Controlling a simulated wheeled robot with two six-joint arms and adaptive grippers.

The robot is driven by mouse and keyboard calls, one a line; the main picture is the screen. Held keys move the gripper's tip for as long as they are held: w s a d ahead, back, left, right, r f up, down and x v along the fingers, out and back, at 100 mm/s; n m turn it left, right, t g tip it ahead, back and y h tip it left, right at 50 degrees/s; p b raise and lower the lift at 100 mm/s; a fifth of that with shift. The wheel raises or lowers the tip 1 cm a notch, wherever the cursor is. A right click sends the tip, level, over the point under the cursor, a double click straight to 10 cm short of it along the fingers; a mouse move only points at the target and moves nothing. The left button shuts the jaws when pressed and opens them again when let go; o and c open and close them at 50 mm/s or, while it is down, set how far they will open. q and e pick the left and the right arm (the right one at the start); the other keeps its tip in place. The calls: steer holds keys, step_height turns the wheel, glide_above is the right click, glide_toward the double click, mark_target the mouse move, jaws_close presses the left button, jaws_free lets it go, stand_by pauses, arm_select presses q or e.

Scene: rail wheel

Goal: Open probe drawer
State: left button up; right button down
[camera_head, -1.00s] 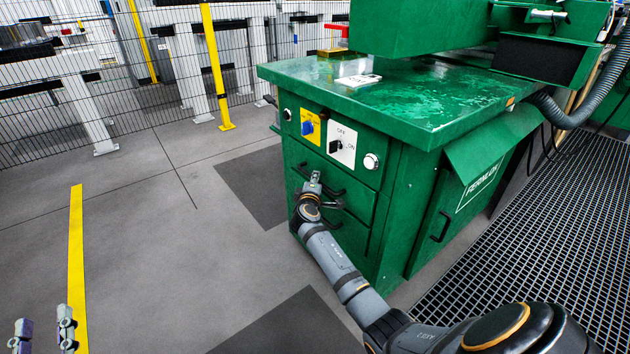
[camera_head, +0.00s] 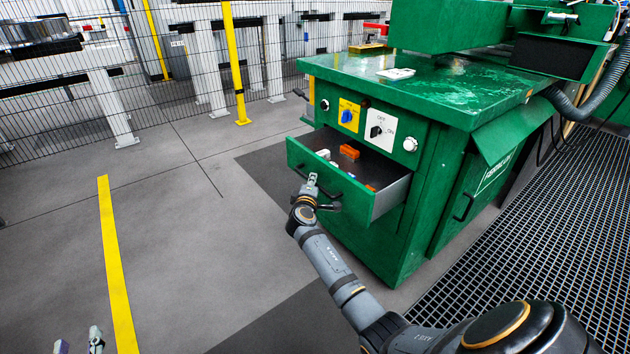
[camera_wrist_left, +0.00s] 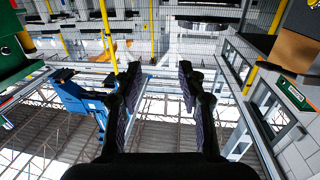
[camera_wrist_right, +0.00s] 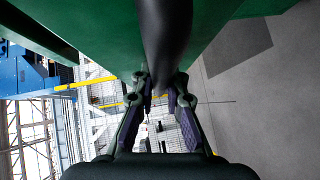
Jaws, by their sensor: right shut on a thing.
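The probe drawer (camera_head: 365,213) is the green top drawer of the machine cabinet and stands pulled out in the head view. Inside lie an orange item (camera_head: 349,151), white items (camera_head: 324,154) and another orange item near the front. My right gripper (camera_head: 312,182) is at the drawer's front, shut on its dark handle (camera_head: 328,206). The handle also shows in the right wrist view (camera_wrist_right: 163,40), between the fingers. My left gripper (camera_head: 78,345) is at the lower left edge, away from the cabinet. In the left wrist view (camera_wrist_left: 160,80) its fingers are apart with nothing between them.
The green cabinet top (camera_head: 440,92) holds a small white item (camera_head: 396,73). Switches sit above the drawer. A metal grating (camera_head: 520,220) lies at the right. Open grey floor (camera_head: 190,240) is at the left, with a mesh fence behind.

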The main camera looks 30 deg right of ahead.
arm_select(q)
steer(key=shift+a+r, duration=0.3)
steer(key=shift+r, duration=0.2)
arm_select(e)
steer(key=shift+s+a, duration=0.15)
steer(key=shift+a, duration=1.5)
steer(key=c, duration=1.3)
jaws_free()
steer(key=shift+c, duration=0.2)
arm_select(q)
steer(key=shift+w+r, duration=0.1)
steer(key=shift+r, duration=0.05)
arm_select(e)
steer(key=v, duration=0.7)
steer(key=shift+s+a, duration=0.15)
steer(key=shift+s, duration=0.05)
